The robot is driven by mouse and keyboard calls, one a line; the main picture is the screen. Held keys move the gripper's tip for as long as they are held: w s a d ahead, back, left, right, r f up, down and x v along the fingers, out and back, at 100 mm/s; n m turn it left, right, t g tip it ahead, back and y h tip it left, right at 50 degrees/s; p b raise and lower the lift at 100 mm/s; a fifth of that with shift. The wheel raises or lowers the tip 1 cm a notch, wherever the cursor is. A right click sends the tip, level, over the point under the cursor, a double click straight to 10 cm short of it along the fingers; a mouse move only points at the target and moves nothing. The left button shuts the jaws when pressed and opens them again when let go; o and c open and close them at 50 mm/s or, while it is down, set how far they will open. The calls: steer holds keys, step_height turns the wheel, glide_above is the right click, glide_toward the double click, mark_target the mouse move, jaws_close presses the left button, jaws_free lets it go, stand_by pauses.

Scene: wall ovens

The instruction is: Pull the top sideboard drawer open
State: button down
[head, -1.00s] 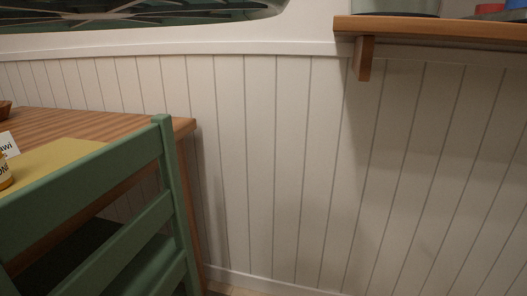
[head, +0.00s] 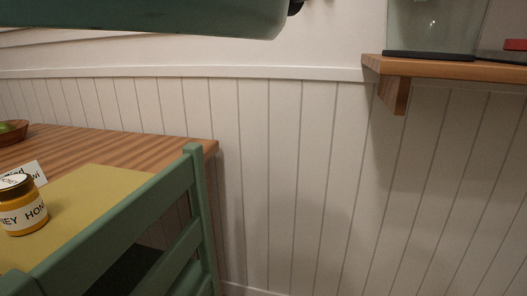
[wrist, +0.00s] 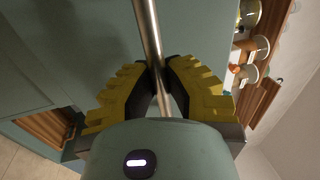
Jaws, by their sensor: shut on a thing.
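In the wrist view, my gripper (wrist: 162,78) has its two yellow-and-black fingers closed on a straight metal bar handle (wrist: 147,24). The bar runs between the fingertips and on past them toward my palm. Behind it is a flat grey-green front (wrist: 75,40), which looks like the sideboard drawer front. Whether this drawer stands open or closed I cannot tell, as its edges are mostly out of view. The head view shows neither the sideboard nor my gripper.
In the wrist view, cups (wrist: 257,47) stand along a wooden surface at right. In the head view, a green chair (head: 195,190) stands at a wooden table (head: 100,142) with a honey jar (head: 22,210). A wall shelf (head: 450,68) juts out at right; panelled wall lies between.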

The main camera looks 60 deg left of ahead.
steer(key=r+v, duration=0.1)
steer(key=v, duration=0.5)
steer(key=shift+s+a, duration=0.2)
steer(key=c, duration=1)
jaws_free()
steer(key=shift+s+a, duration=0.1)
steer(key=v, duration=1.1)
steer(key=shift+s+a, duration=0.2)
